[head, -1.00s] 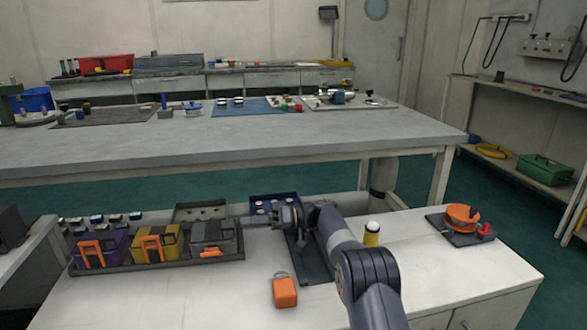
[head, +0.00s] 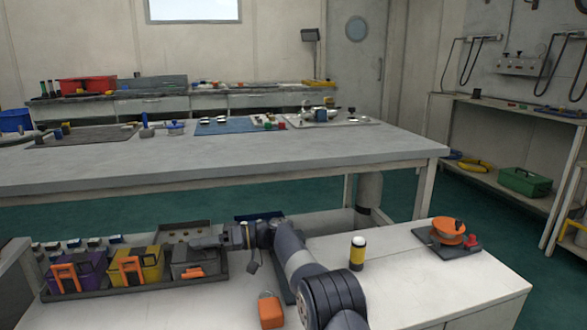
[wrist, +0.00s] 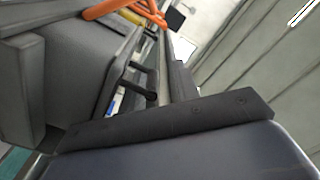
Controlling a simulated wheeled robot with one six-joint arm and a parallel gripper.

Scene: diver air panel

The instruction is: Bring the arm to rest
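My gripper (head: 198,243) is at the end of my arm in the head view, pointing left. It appears just above or behind the grey box (head: 190,262) with an orange handle, the rightmost box in the dark tray (head: 140,291). I cannot tell whether it touches the box. Its fingers are too small and dark to read there. In the wrist view, dark grey surfaces and a dark bar (wrist: 170,125) fill the near part, and an orange loop (wrist: 110,8) shows at the top. No grasped object can be made out.
A yellow box (head: 150,262) and a purple box (head: 88,272) share the tray. An orange block (head: 270,312), a yellow-and-black cylinder (head: 357,253) and an orange reel (head: 448,232) stand on the white counter. A long grey table (head: 250,160) lies beyond, across a gap.

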